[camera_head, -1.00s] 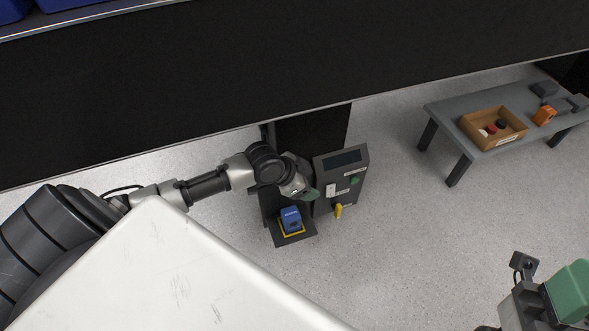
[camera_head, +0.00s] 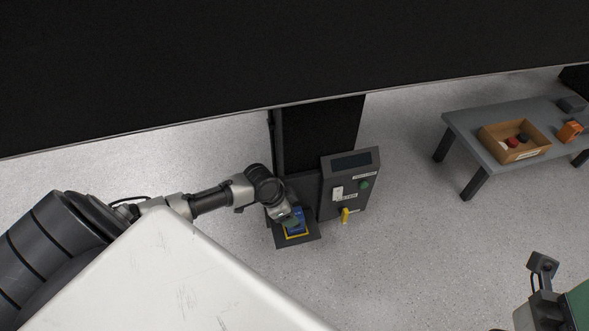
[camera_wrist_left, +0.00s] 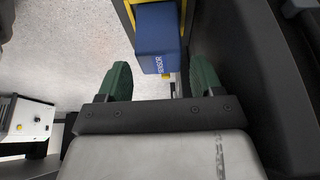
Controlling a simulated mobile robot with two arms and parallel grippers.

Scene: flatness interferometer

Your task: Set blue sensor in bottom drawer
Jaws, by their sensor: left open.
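The blue sensor (camera_head: 299,216) sits on a small dark, yellow-edged stand (camera_head: 311,238) beside a grey control box. In the left wrist view the blue sensor (camera_wrist_left: 158,35), lettered SENSOR, lies just beyond the green fingertips. My left gripper (camera_wrist_left: 161,76) is open, with its fingers apart and nothing seen held between them. In the head view my left gripper (camera_head: 290,221) is right at the sensor and partly covers it. Part of my right gripper (camera_head: 577,305) shows at the lower right edge, its jaws cut off. I cannot make out a bottom drawer in either view.
The grey control box (camera_head: 349,184) has a dark screen, a green button and a yellow switch (camera_head: 346,214). A grey table (camera_head: 467,133) at right holds a cardboard box (camera_head: 487,143) and an orange item (camera_head: 569,131). A large black panel (camera_head: 250,60) spans the top. Floor between is clear.

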